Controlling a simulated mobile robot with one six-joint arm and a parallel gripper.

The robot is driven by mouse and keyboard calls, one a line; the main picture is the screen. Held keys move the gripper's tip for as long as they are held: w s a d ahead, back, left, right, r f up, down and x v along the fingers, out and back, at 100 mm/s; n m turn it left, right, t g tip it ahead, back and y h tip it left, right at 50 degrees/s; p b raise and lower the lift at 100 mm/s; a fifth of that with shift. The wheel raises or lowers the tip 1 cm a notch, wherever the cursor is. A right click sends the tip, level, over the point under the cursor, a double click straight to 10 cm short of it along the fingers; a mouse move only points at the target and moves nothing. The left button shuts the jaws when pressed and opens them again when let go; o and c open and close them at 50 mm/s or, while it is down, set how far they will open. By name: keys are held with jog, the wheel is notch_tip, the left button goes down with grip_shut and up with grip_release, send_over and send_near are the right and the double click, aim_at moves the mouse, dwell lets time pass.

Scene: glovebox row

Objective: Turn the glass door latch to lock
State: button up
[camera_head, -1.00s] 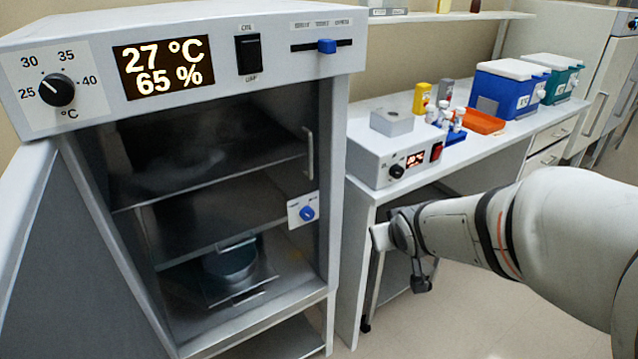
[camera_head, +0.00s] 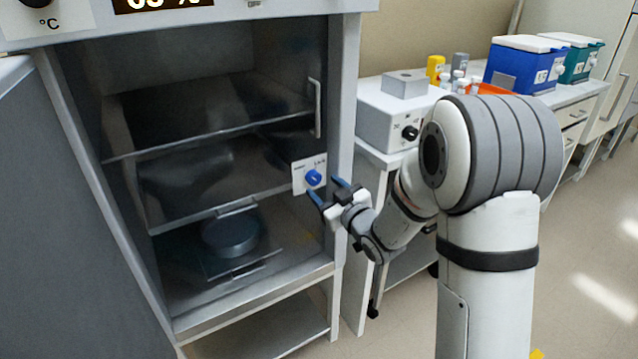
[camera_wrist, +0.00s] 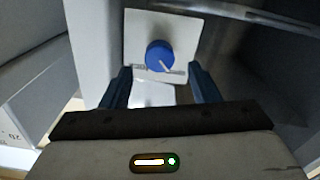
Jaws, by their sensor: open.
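The latch is a blue round knob (camera_head: 313,178) on a white plate (camera_head: 298,187) at the right edge of the cabinet opening. The plate's right label reads like "Lock"; the left label is too small to read. The glass door (camera_head: 215,122) covers the opening behind an upright handle (camera_head: 317,108). My gripper (camera_head: 327,190) is open and empty, just right of and in front of the knob. In the wrist view the knob (camera_wrist: 159,52) lies ahead between my fingers (camera_wrist: 160,75), apparently not touched. Its white mark slants to the lower right there.
The grey outer door (camera_head: 75,215) stands open at the left. A round dark dish (camera_head: 230,236) sits on the lower shelf. A bench (camera_head: 374,156) with a grey box (camera_head: 388,118) stands to the right, close beside my arm.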

aim_at(316, 180)
jog(key=shift+x, duration=2.2)
jog(key=shift+c, duration=0.3)
jog(key=c, duration=0.9)
